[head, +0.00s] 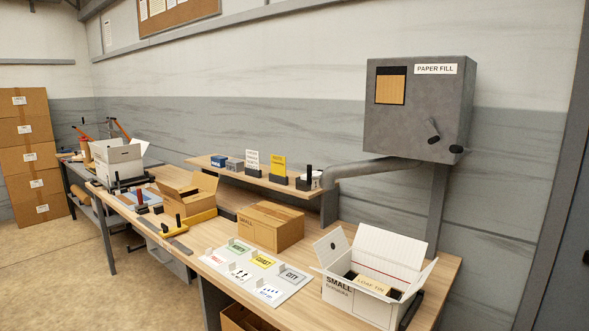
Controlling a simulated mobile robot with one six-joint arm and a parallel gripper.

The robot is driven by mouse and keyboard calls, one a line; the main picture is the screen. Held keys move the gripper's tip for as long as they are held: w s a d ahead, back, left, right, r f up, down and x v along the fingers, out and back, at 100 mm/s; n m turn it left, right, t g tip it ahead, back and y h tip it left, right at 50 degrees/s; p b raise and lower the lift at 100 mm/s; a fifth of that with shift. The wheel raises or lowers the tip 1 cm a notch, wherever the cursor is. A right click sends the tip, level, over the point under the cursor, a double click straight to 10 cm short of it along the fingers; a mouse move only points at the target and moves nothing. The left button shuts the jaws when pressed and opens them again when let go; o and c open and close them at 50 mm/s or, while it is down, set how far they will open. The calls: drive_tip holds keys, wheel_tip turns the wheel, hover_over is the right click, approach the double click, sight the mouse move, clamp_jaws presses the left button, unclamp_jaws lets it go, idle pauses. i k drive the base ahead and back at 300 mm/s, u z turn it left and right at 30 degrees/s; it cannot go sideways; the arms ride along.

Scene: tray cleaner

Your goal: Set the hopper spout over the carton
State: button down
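The grey hopper (418,108), labelled PAPER FILL, is mounted on the wall at the right, with a window showing tan fill and a dark lever on its front. Its grey spout (370,168) runs left from below the hopper and bends down at its end, near the right end of the raised shelf. The open white carton (352,300), marked SMALL, stands at the front right of the bench with its flaps up. My gripper is not in view.
A closed brown carton (270,226) and a board of label cards (258,272) lie left of the white carton on the bench. The raised shelf (240,174) holds small boxes and cards. An open brown carton (186,192) and another white carton (118,160) stand farther left.

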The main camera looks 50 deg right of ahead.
sight(384, 164)
drive_tip(key=z, duration=0.1)
drive_tip(key=i, duration=1)
drive_tip(key=u, duration=0.05)
